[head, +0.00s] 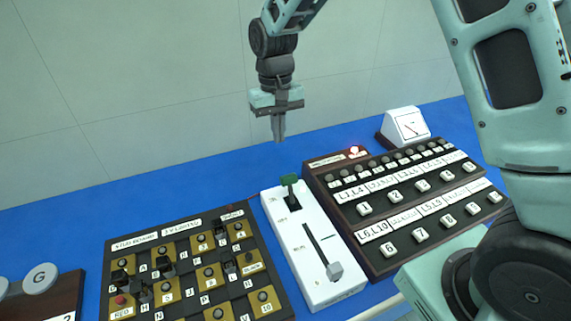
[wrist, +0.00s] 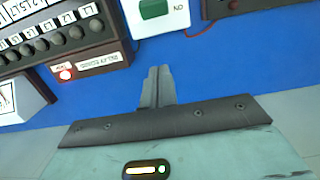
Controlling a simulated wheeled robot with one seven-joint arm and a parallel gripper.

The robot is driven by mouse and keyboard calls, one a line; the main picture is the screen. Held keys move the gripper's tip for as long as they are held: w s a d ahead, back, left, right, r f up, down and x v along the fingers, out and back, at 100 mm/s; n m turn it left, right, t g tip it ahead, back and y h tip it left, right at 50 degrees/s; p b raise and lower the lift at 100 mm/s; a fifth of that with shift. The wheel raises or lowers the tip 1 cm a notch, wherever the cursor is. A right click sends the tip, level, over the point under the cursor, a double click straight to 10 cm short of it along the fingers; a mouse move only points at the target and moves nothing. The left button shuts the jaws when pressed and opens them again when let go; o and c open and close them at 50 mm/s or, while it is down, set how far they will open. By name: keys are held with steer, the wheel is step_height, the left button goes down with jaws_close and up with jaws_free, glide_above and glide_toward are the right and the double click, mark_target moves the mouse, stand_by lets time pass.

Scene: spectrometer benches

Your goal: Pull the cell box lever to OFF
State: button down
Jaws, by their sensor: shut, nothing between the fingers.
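The white cell box (head: 300,260) stands on the blue bench between two dark panels. A green lever handle (head: 289,180) is at the far end of its short dark slot; small labels beside it are hard to read. A longer slot nearer me holds a grey slider knob (head: 334,271) at its near end. My gripper (head: 279,137) is shut and empty, pointing down above and beyond the green handle, apart from it. In the wrist view the shut fingers (wrist: 157,75) are over blue bench, and the green handle (wrist: 153,9) shows at the top edge beside an "ON" label.
A dark panel with numbered buttons (head: 395,196) and a lit red lamp (head: 354,150) lies right of the box. A white dial meter (head: 406,126) stands behind it. A dark and gold stud board (head: 190,268) lies left. Bare blue bench (head: 190,193) lies behind.

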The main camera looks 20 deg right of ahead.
mark_target(290, 189)
steer(key=s+f+p, duration=0.1)
steer(key=f, duration=0.1)
steer(key=s+f+p, duration=0.1)
steer(key=f, duration=0.2)
steer(key=s+f+p, duration=0.1)
steer(key=f, duration=0.1)
steer(key=shift+s+f, duration=0.1)
steer(key=shift+f, duration=0.05)
steer(key=shift+s+r, duration=0.2)
steer(key=shift+s, duration=0.55)
steer(key=shift+w, duration=0.15)
